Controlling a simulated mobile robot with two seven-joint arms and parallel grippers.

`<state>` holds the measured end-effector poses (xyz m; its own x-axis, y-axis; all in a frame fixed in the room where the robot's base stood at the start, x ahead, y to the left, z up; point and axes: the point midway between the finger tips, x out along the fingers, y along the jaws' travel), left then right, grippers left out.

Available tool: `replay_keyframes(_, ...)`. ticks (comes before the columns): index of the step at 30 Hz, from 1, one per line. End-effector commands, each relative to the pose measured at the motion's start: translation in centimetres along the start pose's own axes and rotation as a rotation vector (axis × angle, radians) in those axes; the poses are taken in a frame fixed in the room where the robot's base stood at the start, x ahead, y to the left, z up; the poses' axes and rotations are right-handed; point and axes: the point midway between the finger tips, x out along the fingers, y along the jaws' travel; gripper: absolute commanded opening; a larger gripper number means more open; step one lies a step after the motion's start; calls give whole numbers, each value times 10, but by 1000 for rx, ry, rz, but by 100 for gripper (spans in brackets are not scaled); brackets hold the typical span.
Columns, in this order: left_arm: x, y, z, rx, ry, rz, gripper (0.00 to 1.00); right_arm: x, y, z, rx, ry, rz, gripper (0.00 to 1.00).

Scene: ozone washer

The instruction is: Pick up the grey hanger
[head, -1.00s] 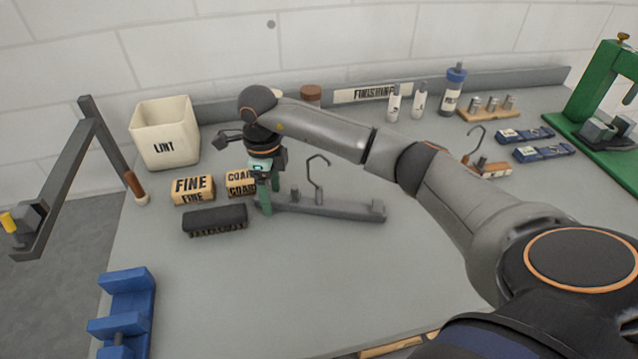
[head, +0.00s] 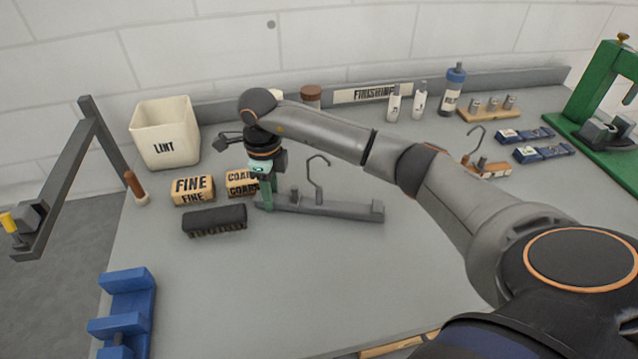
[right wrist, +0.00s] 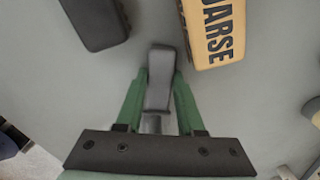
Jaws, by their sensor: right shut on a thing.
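The grey hanger (head: 335,209) lies along the table as a long bar, with a thin hook (head: 317,180) standing up from it. My right gripper (head: 267,200) reaches down from above onto the bar's left end. Its green fingers are shut on that end. In the right wrist view the fingers (right wrist: 159,88) press on both sides of the grey bar end (right wrist: 160,72). The bar appears to rest on the table; any small gap under it cannot be told. My left gripper is not in view.
A dark brush (head: 215,219) and the FINE (head: 192,190) and COARSE (head: 241,183) blocks sit close left of the gripper. The LINT bin (head: 165,134) stands behind them. A blue stand (head: 125,300) is at front left. The table's front middle is clear.

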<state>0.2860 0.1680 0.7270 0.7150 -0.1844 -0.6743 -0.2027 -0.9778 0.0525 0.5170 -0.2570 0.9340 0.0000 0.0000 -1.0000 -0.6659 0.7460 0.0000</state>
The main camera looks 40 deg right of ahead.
Motion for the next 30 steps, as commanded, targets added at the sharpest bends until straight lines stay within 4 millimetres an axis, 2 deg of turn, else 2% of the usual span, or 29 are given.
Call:
replay_keyframes(13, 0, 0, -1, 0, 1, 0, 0, -2, 0, 0, 0, 0, -1, 0)
replay_keyframes(17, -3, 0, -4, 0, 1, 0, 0, -7, -1, 0, 0, -1, -2, 0)
replay_keyframes(24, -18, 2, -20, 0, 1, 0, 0, -37, -1, 0, 0, -1, -2, 0)
replay_keyframes(30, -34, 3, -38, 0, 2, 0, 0, -62, 20, -8, -4, -1, -1, 0)
